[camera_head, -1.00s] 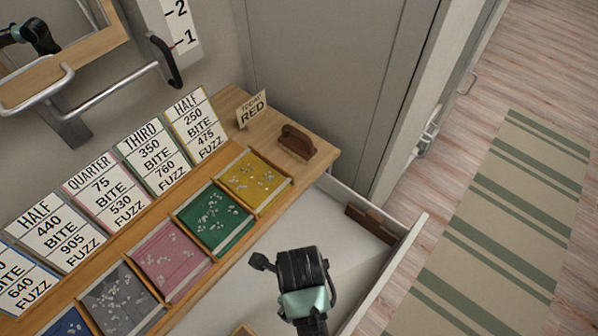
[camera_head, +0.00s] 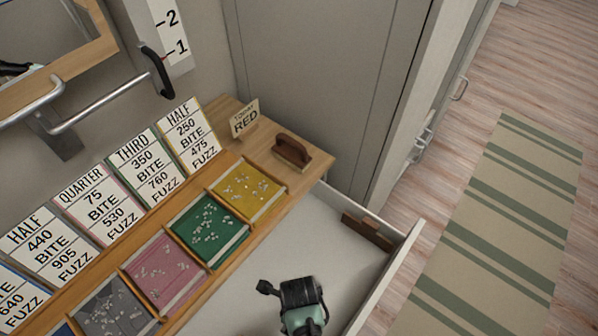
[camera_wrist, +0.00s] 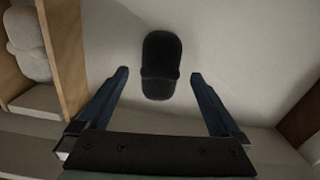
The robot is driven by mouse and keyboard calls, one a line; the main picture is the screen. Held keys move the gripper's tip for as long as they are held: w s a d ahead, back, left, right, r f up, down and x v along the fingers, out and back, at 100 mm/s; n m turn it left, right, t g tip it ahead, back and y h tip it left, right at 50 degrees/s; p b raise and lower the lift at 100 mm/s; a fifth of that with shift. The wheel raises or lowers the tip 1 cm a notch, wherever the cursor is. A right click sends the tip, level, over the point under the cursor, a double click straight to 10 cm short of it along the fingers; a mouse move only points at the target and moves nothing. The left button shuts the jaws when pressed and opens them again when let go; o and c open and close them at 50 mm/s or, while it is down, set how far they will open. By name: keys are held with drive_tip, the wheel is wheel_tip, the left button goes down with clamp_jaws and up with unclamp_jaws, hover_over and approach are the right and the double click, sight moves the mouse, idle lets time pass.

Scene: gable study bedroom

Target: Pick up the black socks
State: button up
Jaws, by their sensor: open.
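The black socks (camera_wrist: 161,62) show in the wrist view as one dark folded bundle on the pale drawer floor. They lie ahead of my gripper (camera_wrist: 160,82), roughly centred between its two fingers. The fingers are apart, with nothing held between them. The near end of the socks reaches about the level of the fingertips in the picture; I cannot tell the height gap. In the head view my gripper (camera_head: 300,318) is over the open drawer (camera_head: 345,262), near the bottom edge of the picture. The socks do not show there.
A wooden divider (camera_wrist: 66,50) with a grey bundle (camera_wrist: 28,40) beyond it stands left in the wrist view. A brown block (camera_head: 368,232) sits at the drawer's right end. Coloured trays (camera_head: 209,228), a brush (camera_head: 292,151) and sign cards line the top behind.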

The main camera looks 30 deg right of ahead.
drive_tip(key=shift+f, duration=0.4)
drive_tip(key=c, duration=1.4)
drive_tip(key=shift+c, duration=0.3)
drive_tip(key=shift+r, duration=0.15)
